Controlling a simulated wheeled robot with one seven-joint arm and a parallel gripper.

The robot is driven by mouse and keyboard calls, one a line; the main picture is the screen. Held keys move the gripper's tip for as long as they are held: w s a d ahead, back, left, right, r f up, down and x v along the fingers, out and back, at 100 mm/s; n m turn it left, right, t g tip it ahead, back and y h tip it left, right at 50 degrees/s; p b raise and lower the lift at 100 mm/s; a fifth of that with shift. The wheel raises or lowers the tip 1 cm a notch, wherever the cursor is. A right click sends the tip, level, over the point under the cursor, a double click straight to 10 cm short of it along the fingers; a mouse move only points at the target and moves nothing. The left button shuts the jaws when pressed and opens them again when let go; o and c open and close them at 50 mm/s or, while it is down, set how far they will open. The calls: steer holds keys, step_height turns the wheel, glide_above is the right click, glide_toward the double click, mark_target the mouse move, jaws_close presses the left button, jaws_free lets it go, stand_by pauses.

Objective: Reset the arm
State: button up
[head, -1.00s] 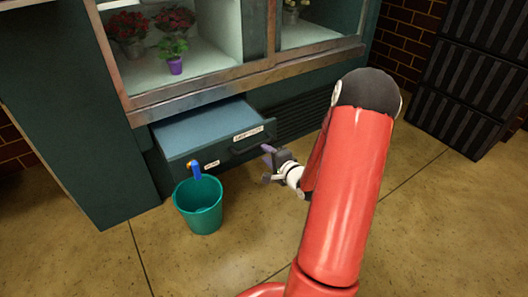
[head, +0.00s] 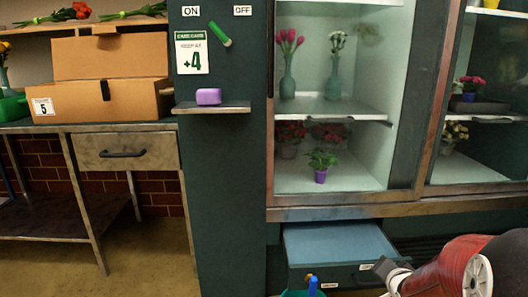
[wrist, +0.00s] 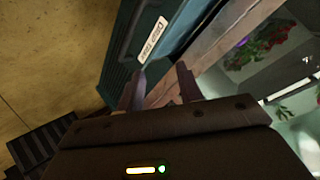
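My gripper (head: 388,268) is low at the right in the head view, just right of the front of a pulled-out drawer (head: 325,243) under the glass cabinet. In the wrist view my gripper (wrist: 161,80) has its two fingers apart with nothing between them. Past the fingers I see the labelled drawer front (wrist: 150,45) and the cabinet's frame. My red arm comes in from the lower right corner of the head view and is mostly cut off.
A teal bucket (head: 302,293) with a blue-handled thing in it is cut off below the drawer. The cabinet holds potted flowers and vases. A cardboard box (head: 105,100) sits on a table at the left. A small shelf (head: 212,108) carries a purple block (head: 208,96).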

steer(key=s+a+r+n+g+p, duration=0.3)
steer(key=s+a+r+n, duration=0.2)
steer(key=s+a+r, duration=0.55)
steer(key=s+a+r+n+g+y, duration=0.1)
steer(key=s+a+r+n, duration=0.1)
steer(key=s, duration=0.4)
steer(key=s+a+r+n+g+y+p, duration=0.1)
steer(key=s+a+r+n, duration=0.1)
steer(key=s, duration=0.5)
steer(key=shift+a+r+n, duration=0.3)
steer(key=shift+a+n, duration=0.2)
steer(key=shift+a, duration=0.6)
